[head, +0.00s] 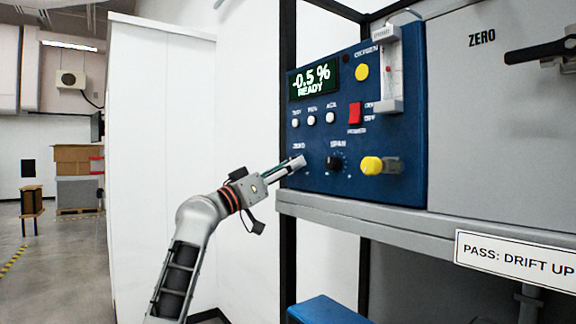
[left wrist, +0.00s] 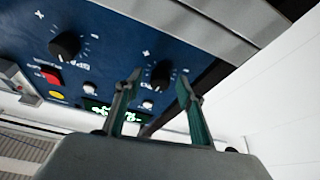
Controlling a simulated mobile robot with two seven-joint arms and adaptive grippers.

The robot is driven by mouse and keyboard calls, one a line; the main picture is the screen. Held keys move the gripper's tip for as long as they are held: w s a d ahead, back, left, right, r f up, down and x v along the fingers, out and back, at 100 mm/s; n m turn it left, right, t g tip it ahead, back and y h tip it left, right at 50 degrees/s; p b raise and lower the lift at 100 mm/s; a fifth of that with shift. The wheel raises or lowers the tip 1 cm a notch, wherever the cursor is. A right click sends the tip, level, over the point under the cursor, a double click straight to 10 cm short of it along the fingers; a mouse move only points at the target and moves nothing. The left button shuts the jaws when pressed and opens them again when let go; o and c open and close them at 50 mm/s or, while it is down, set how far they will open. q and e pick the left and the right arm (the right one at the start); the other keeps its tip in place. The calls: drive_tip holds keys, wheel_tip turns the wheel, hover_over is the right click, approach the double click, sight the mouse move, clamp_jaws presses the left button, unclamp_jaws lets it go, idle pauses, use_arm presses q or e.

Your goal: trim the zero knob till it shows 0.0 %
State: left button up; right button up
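The blue analyser panel (head: 315,183) has a display (head: 314,79) that reads -0.5 % READY. The black zero knob (left wrist: 161,75) shows in the left wrist view between the two fingertips of my left gripper (left wrist: 159,78). The fingers are apart, with gaps at both sides of the knob. In the head view my left gripper (head: 293,164) reaches the panel's lower left under the ZERO label and hides the zero knob. How deep the fingertips reach over the knob is hard to tell. My right gripper is not in view.
The black span knob (head: 334,163) sits just right of the zero knob, and a yellow knob (head: 372,165) is further right. A red switch (head: 355,112) and several white buttons are above. A grey shelf edge (head: 400,225) runs below the panel. A white cabinet (head: 160,160) stands left.

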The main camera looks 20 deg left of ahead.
use_arm(q)
drive_tip(key=shift+c, duration=0.3)
clamp_jaws()
drive_tip(key=shift+m+b, duration=0.3)
